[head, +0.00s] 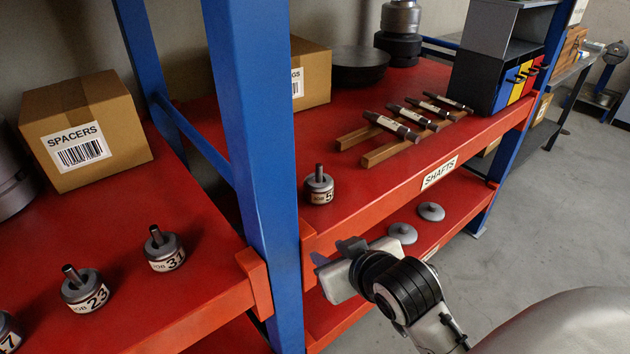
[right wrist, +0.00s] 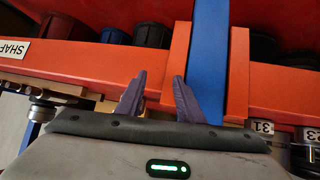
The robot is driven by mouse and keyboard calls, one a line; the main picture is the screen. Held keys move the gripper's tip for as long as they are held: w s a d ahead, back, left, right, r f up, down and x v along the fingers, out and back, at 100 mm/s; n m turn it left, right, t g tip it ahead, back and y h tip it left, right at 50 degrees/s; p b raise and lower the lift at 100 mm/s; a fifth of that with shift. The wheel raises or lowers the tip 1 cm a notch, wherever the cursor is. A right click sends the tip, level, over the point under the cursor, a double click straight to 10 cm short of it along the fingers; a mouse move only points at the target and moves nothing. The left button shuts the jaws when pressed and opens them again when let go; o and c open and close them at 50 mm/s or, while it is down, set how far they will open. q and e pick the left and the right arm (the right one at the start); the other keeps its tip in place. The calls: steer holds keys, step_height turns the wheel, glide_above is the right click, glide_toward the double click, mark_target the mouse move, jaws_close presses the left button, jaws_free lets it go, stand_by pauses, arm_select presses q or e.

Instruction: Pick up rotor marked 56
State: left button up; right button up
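A grey rotor with an upright dark stem (head: 319,186) stands on the red shelf just right of the blue post. Its label shows a 5; the digit after it is turned out of sight, so I cannot read the full number. My right gripper (head: 332,253) is in front of the shelf edge, below and apart from this rotor. In the right wrist view its two fingers (right wrist: 158,98) stand apart with nothing between them. My left gripper is not in view.
The blue post (head: 255,150) stands left of the rotor. Rotors marked 31 (head: 165,250) and 23 (head: 84,291) stand on the left shelf. Several shafts (head: 392,127) lie on wooden rails behind right. Grey discs (head: 402,233) lie on the lower shelf. Red shelf around the rotor is clear.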

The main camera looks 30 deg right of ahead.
mark_target(319, 165)
steer(key=w+d+r+m+t+h, duration=0.1)
steer(key=w+d+r+t, duration=0.15)
steer(key=r, duration=0.35)
steer(key=w+d+r+m+t+h, duration=0.1)
steer(key=w+d+r+m, duration=0.15)
steer(key=r, duration=0.35)
steer(key=shift+n, duration=0.45)
steer(key=shift+a+x, duration=0.15)
steer(key=shift+x, duration=2.55)
steer(key=shift+a+x, duration=0.15)
steer(key=shift+x, duration=2.5)
steer(key=shift+f, duration=0.1)
jaws_close()
steer(key=shift+w, duration=0.1)
